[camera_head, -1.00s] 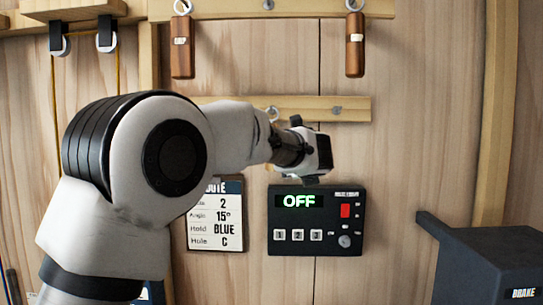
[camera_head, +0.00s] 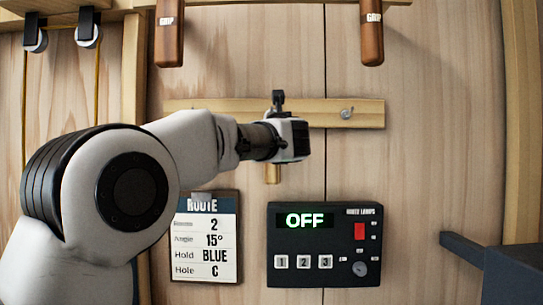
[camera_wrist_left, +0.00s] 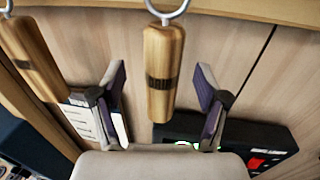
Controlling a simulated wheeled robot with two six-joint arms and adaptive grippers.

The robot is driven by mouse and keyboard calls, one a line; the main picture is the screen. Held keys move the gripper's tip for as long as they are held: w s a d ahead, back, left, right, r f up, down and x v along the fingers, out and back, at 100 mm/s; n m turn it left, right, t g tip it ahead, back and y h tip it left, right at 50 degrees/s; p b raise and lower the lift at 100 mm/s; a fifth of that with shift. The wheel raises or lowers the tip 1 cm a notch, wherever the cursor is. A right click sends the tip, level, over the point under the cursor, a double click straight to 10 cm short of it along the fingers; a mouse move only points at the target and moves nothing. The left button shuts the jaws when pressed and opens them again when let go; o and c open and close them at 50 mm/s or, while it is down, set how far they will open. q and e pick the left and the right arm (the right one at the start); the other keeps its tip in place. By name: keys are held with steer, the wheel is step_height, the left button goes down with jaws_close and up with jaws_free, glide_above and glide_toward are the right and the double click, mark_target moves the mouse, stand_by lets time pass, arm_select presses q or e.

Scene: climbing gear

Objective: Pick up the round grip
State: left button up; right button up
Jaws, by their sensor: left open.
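In the left wrist view, a wooden grip (camera_wrist_left: 163,75) with a dark label band hangs from a metal ring, between the two spread fingers of my left gripper (camera_wrist_left: 160,95). The fingers stand apart on either side of its lower half, with gaps showing. In the head view my left gripper (camera_head: 290,138) is in front of the lower rail and hides most of what is behind it. A short wooden end (camera_head: 272,173), apparently of this grip, shows below it. My right gripper is not in view.
A route card (camera_head: 206,240) and a lamp panel (camera_head: 323,245) reading OFF are below. A dark box (camera_head: 510,270) stands at right.

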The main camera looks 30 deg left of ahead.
arm_select(q)
steer(key=p+x, duration=0.2)
steer(key=x, duration=0.2)
steer(key=shift+w+r, duration=0.1)
steer(key=shift+w, duration=0.2)
steer(key=shift+s+d, duration=0.1)
steer(key=c, duration=1.3)
steer(key=shift+c, duration=0.2)
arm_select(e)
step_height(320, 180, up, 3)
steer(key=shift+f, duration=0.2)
arm_select(q)
steer(key=shift+r, duration=0.1)
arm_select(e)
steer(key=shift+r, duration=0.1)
